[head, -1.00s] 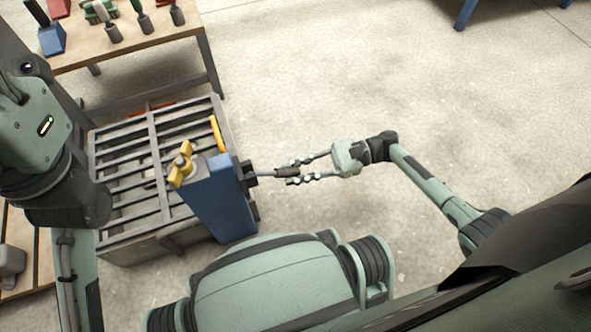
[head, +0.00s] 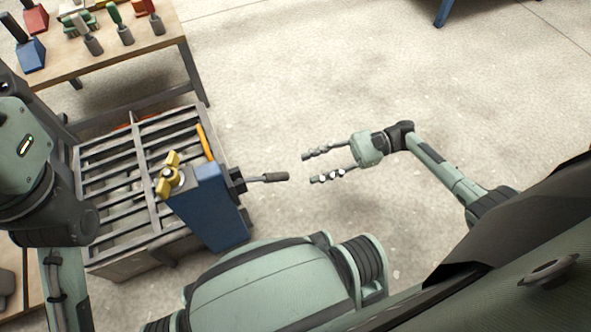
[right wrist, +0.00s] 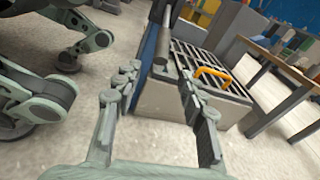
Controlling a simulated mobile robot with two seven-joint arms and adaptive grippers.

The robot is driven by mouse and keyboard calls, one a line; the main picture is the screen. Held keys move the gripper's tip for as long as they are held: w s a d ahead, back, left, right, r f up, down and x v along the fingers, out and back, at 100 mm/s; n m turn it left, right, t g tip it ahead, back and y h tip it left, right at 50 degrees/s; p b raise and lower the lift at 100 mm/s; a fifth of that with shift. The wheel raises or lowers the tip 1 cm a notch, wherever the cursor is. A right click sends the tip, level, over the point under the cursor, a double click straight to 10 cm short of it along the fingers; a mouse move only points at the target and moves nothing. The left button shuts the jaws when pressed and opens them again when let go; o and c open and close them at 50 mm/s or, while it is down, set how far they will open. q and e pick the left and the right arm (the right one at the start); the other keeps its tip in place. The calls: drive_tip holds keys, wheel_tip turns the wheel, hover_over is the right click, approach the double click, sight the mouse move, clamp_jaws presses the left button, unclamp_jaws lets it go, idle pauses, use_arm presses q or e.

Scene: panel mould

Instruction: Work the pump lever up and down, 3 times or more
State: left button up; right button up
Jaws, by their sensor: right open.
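The pump lever (head: 268,177) is a thin rod with a dark grip, sticking out to the right from the blue pump housing (head: 212,207) in the head view. My right gripper (head: 315,167) is open and empty, a little to the right of the lever's end and apart from it. In the right wrist view, the open fingers (right wrist: 160,95) point toward the mould, and the lever (right wrist: 187,72) shows between and beyond them. My left arm is at the left edge of the head view; its gripper is out of the frame.
A wooden table (head: 110,50) with tools is behind. The floor right of the lever is clear.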

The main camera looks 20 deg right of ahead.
drive_tip(key=d, duration=0.3)
drive_tip(key=shift+s+d+r, duration=0.15)
drive_tip(key=shift+d+r, duration=0.05)
drive_tip(key=shift+d, duration=0.15)
idle(0.3)
